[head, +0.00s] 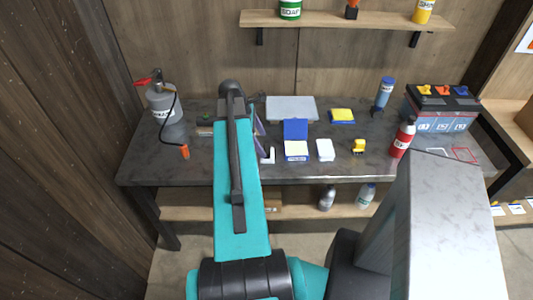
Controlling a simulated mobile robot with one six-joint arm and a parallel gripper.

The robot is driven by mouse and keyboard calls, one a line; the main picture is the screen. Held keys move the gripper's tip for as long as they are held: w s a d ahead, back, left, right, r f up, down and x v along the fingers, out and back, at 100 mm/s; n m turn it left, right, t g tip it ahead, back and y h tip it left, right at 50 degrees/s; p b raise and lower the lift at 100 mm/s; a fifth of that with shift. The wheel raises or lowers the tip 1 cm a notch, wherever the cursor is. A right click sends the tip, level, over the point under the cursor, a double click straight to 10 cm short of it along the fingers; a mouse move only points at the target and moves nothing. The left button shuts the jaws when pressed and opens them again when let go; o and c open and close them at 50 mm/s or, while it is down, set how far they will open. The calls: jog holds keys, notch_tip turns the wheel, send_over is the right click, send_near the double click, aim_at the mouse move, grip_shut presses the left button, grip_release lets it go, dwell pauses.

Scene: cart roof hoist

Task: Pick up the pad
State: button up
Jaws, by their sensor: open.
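A small white block (325,150) that looks like the pad lies flat on the dark workbench (200,170), near the middle. Nothing covers it in the head view. I cannot tell its material at this size. My teal arm rises on the left of it, in front of the bench. My gripper does not show; the arm appears to hide it.
An open blue box (296,130) stands just left of the white block, and a small yellow object (358,146) to its right. Behind are a grey flat panel (291,108) and a blue-yellow box (342,116). A red bottle (403,138) and a battery (440,108) stand right.

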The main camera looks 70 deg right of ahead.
aim_at(266, 149)
jog(key=shift+s+f, duration=0.2)
jog(key=shift+f, duration=0.35)
jog(key=shift+d, duration=0.1)
jog(key=shift+p+x, duration=1.25)
jog(key=shift+x, duration=1.3)
jog(key=c, duration=1.1)
jog(key=shift+c, duration=0.2)
jog(key=shift+r, duration=0.1)
jog(key=shift+r+b, duration=1.4)
jog(key=shift+r, duration=3.5)
